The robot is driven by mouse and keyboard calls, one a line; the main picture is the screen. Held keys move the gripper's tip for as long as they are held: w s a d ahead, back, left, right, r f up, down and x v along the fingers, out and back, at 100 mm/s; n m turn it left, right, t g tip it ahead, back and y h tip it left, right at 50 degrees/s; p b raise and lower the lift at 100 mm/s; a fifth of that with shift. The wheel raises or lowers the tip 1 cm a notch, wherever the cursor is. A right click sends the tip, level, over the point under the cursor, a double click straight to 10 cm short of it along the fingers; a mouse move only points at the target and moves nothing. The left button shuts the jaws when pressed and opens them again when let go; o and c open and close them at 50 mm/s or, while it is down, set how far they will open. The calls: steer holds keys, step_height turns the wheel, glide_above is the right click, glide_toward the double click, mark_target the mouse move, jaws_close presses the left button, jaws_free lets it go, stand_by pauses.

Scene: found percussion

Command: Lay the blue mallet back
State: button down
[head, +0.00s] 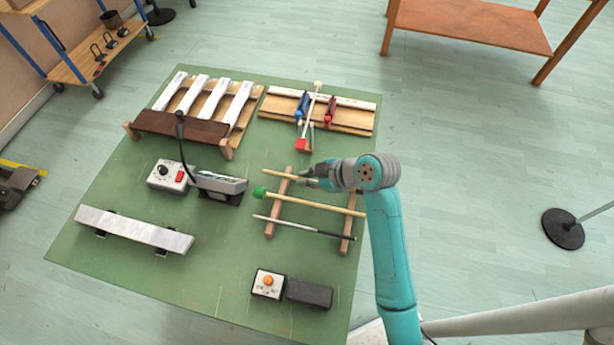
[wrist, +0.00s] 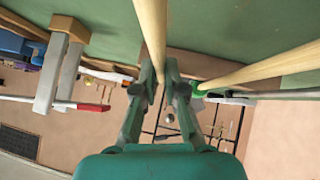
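A plain wooden mallet stick (head: 273,173) lies across or just above the top of the wooden rack; its contact with the rails cannot be told. My gripper (head: 308,175) is at this stick. In the wrist view the stick (wrist: 151,35) fills the gap between my fingertips (wrist: 160,70), which look shut on it. No blue head shows; the stick's right part is hidden behind my gripper and arm, so its colour cannot be confirmed. The rack (head: 271,228) has two rails. A green-headed mallet (head: 300,202) and a thin dark-handled beater (head: 300,226) lie across it below.
A red-headed mallet (head: 309,118) lies on a board with blue (head: 302,104) and red (head: 329,110) clamps. White bars (head: 210,98), a clamp-like device (head: 218,183), a metal bar (head: 135,229) and an orange-button box (head: 268,284) share the green mat (head: 215,265).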

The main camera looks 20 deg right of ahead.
steer(key=c, duration=1.2)
jaws_free()
steer(key=v, duration=1.2)
